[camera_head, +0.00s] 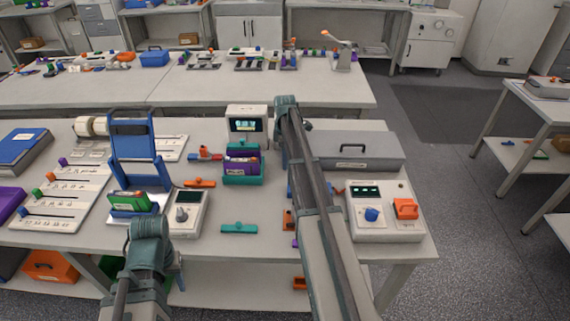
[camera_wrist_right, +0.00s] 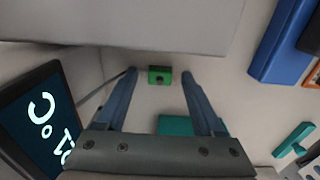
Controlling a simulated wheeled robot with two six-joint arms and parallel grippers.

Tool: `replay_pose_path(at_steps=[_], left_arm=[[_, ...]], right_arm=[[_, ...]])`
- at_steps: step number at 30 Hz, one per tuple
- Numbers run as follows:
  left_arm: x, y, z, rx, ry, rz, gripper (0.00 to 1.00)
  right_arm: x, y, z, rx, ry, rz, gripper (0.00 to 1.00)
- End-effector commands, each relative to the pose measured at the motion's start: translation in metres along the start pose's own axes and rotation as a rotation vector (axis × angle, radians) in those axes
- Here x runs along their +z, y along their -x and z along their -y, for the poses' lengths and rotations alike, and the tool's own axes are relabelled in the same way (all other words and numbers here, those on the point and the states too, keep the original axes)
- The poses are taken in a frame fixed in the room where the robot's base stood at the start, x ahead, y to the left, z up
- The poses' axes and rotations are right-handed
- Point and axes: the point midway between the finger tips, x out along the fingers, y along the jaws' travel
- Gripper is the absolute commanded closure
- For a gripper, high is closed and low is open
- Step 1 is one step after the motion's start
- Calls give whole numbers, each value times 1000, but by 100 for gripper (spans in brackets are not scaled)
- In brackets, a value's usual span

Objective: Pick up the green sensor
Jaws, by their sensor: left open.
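The green sensor (camera_wrist_right: 159,76) is a small green block with a dark round spot, lying on the pale bench top in the right wrist view. My right gripper (camera_wrist_right: 160,75) is open, with one finger on each side of the sensor and a visible gap to both. My left gripper (camera_head: 175,271) is open, low by the bench's front edge and mostly hidden behind my left arm. It is far from the sensor.
A display unit (camera_head: 247,121) and a teal tray (camera_head: 243,180) stand left of my right arm. A grey case (camera_head: 370,150) and a meter box (camera_head: 384,224) stand right of it. A teal clip (camera_head: 239,228) lies in front. A blue stand (camera_head: 138,150) is at left.

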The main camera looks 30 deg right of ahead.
Motion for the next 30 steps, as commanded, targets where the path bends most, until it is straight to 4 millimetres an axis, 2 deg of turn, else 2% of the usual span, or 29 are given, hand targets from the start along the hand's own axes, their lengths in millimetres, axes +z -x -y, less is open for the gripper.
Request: replay_pose_path(at_steps=[1,9,11,23,30], left_arm=[[0,0,0,0,0,0,50],[0,0,0,0,0,0,50],[0,0,0,0,0,0,50],[0,1,0,0,0,0,50],[0,9,1,0,0,0,50]], right_arm=[[0,0,0,0,0,0,42],[0,0,0,0,0,0,90],[0,0,0,0,0,0,100],[0,1,0,0,0,0,100],[0,9,0,0,0,0,100]])
